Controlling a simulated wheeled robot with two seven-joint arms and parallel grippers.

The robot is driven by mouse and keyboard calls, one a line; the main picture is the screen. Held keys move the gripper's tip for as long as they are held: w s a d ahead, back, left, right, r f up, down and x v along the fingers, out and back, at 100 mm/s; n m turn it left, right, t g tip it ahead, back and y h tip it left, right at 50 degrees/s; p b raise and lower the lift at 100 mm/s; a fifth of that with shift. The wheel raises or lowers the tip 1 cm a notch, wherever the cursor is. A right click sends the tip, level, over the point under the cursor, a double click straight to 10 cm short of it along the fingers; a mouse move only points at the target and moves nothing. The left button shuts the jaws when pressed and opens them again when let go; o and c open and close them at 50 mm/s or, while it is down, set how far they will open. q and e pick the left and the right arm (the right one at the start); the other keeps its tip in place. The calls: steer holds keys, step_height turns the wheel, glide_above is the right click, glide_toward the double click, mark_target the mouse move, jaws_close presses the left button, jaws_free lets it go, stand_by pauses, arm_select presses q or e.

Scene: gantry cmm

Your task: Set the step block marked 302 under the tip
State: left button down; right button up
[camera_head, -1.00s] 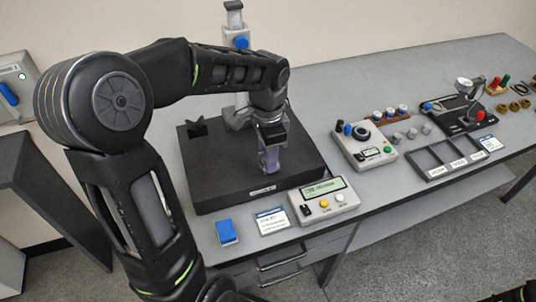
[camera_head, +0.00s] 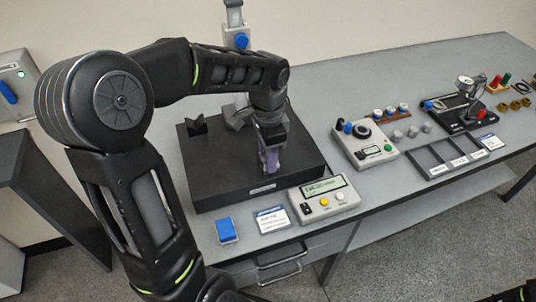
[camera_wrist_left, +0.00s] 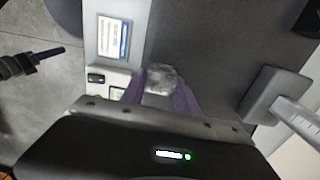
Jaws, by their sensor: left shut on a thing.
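My left gripper (camera_head: 271,165) reaches down over the dark surface plate (camera_head: 222,187), its purple fingers low near the plate's middle. In the left wrist view its fingers (camera_wrist_left: 160,92) are shut on a small grey metal block (camera_wrist_left: 161,77). No marking is readable on the block, and I cannot tell whether it touches the plate. The gantry's upright with a blue part (camera_head: 241,41) rises behind my arm. The probe tip is not discernible; my arm covers that area. A dark gripper, seemingly my right one (camera_wrist_left: 48,54), shows at the left of the wrist view, its jaw opening unclear.
A grey readout box (camera_head: 325,198), a label card (camera_head: 271,220) and a blue block (camera_head: 226,230) stand along the front edge. A dark V-shaped piece (camera_head: 196,125) sits on the plate's back left. Further right are a control box (camera_head: 364,146) and a divided tray (camera_head: 434,168).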

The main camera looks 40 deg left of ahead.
arm_select(q)
steer(key=shift+f, duration=0.2)
steer(key=c, duration=0.8)
jaws_free()
steer(key=shift+c, duration=0.2)
steer(key=shift+o, duration=0.6)
steer(key=shift+o, duration=1.4)
steer(key=shift+r, duration=0.15)
steer(key=shift+r+p, duration=2.7)
steer(key=shift+r, duration=0.7)
